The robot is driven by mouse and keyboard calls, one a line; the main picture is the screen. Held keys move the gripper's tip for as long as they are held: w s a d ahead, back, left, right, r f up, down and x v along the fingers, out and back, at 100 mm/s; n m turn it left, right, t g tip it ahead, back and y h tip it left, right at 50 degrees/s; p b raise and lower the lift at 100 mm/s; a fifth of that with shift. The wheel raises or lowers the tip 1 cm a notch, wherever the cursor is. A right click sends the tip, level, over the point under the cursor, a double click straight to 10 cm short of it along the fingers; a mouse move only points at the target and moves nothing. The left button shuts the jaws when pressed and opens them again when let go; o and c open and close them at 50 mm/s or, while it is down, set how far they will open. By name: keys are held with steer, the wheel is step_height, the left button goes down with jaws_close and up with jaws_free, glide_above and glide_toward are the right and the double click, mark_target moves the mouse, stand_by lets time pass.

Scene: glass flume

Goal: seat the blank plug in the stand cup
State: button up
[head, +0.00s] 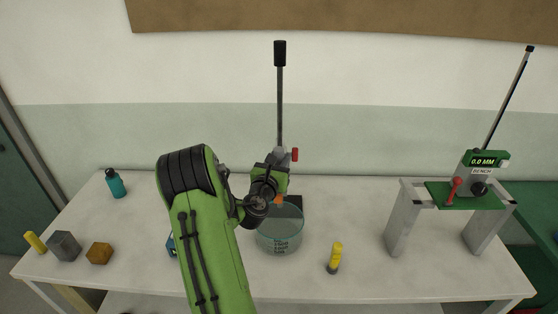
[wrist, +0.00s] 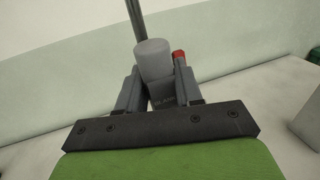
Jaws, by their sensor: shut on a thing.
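My gripper (head: 268,184) is above and behind the glass beaker (head: 280,236). It is shut on a grey body (wrist: 160,90) with a grey cylinder (wrist: 155,60) on top, a red knob (wrist: 180,57) at its right and a tall, nearly upright dark rod (head: 280,105). An orange tip (head: 278,199) shows just below the gripper, near the beaker's rim. A yellow plug-like piece with a dark grey lower end (head: 335,257) stands slightly tilted right of the beaker.
A grey stand (head: 398,225) at the right holds a green gauge (head: 487,158) reading 0.0 MM, with a leaning rod.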

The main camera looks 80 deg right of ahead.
steer(key=shift+f+b, duration=0.7)
steer(key=shift+f, duration=0.2)
steer(key=o, duration=1.2)
steer(key=shift+a, duration=0.1)
steer(key=a+b, duration=0.4)
steer(key=a, duration=0.1)
steer(key=a+b, duration=1)
steer(key=shift+w+a, duration=0.3)
steer(key=shift+w, duration=0.05)
